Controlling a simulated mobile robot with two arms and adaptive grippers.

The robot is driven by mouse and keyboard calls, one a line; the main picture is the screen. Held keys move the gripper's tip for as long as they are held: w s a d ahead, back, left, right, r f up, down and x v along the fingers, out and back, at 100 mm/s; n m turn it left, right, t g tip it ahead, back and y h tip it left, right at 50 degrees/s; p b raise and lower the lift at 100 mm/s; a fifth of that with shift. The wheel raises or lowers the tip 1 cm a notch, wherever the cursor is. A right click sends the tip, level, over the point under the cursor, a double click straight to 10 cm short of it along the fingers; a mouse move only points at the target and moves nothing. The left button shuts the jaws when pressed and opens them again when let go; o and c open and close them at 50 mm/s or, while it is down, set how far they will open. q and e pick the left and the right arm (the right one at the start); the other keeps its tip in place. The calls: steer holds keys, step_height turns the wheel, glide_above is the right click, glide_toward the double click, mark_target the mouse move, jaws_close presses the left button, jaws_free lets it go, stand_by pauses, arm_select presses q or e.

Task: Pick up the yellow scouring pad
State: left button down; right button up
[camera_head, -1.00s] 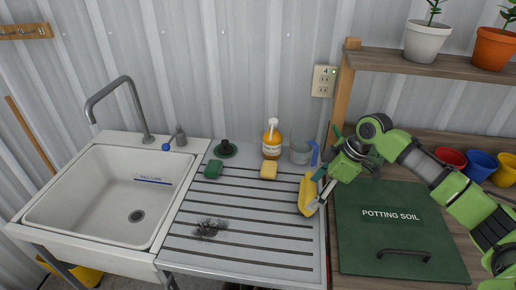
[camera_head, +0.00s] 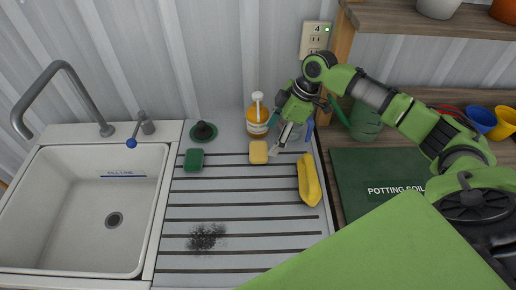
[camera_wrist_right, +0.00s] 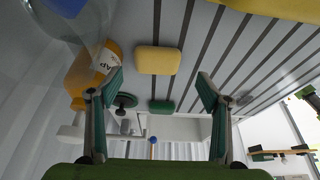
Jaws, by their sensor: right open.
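The yellow scouring pad (camera_head: 259,152) lies on the ridged grey drainboard, in front of the soap bottle. It also shows in the right wrist view (camera_wrist_right: 159,60), just beyond the fingertips and between their lines. My right gripper (camera_head: 278,148) is open and empty, pointing down just right of the pad in the head view. In the right wrist view its two fingers (camera_wrist_right: 158,88) are spread apart. I cannot tell the exact gap to the pad. My left gripper is not in view.
The orange soap bottle (camera_head: 257,122) and a clear vessel with a blue handle (camera_head: 308,130) stand close behind the gripper. A green pad (camera_head: 194,160), dark green plunger-like stopper (camera_head: 203,131) and long yellow item (camera_head: 309,180) lie around. The sink (camera_head: 80,215) is left.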

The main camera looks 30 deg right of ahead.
mark_target(263, 149)
steer(key=shift+w+a+f, duration=0.2)
steer(key=shift+w+f, duration=0.05)
steer(key=shift+f, duration=0.35)
steer(key=p+x, duration=0.2)
steer(key=x, duration=0.2)
steer(key=shift+w+f, duration=0.1)
steer(key=shift+f, duration=0.35)
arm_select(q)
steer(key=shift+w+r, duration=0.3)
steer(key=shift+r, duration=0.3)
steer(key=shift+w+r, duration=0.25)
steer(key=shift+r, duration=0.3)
arm_select(e)
steer(key=c, duration=0.7)
